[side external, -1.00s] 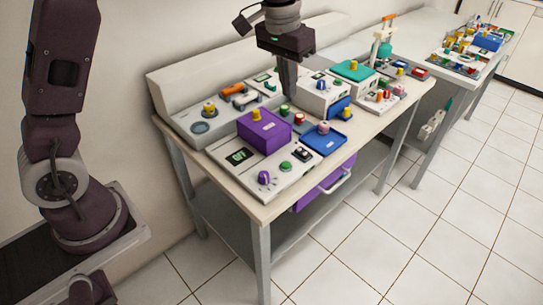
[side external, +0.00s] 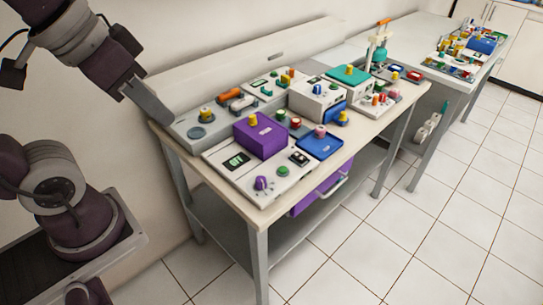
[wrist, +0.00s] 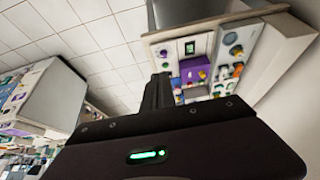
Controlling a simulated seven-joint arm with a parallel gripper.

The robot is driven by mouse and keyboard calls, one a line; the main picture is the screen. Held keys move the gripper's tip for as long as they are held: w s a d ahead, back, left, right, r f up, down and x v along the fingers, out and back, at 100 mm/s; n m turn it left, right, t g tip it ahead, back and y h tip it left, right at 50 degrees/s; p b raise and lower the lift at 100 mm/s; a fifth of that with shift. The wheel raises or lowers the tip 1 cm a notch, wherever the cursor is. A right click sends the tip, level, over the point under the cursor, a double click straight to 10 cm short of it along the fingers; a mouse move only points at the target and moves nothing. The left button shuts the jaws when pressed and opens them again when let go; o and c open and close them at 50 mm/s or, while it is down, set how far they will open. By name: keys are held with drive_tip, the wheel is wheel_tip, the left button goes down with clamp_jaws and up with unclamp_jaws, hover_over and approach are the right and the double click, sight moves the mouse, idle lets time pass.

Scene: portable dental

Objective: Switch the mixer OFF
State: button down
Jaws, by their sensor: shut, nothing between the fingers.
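Several devices with knobs and buttons stand on the table; none carries a label I can read, so I cannot tell which is the mixer. A white front panel (side external: 230,178) has a lit display (side external: 236,160), a purple knob (side external: 261,183), a green button (side external: 282,171) and a small black switch block (side external: 299,158). A grey panel (side external: 185,128) with a yellow knob (side external: 205,113) lies at the table's left end. My gripper (side external: 165,119) is shut and empty, by the table's left back corner and apart from the controls. It also shows in the wrist view (wrist: 158,92).
A purple box (side external: 262,137) and a blue tray (side external: 321,143) stand among the controls. A white box with a blue knob (side external: 318,89) is behind them. A raised back ledge (side external: 230,75) runs along the wall. Open floor lies in front.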

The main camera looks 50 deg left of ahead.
drive_tip(key=w+r+g, duration=0.1)
drive_tip(key=w+r, duration=0.2)
drive_tip(key=w, duration=0.6)
drive_tip(key=g, duration=0.4)
hover_over(295, 154)
wheel_tip(295, 154, down, 18)
drive_tip(key=shift+d+r, duration=0.1)
drive_tip(key=shift+r, duration=0.1)
wheel_tip(295, 154, down, 14)
drive_tip(key=shift+r, duration=0.1)
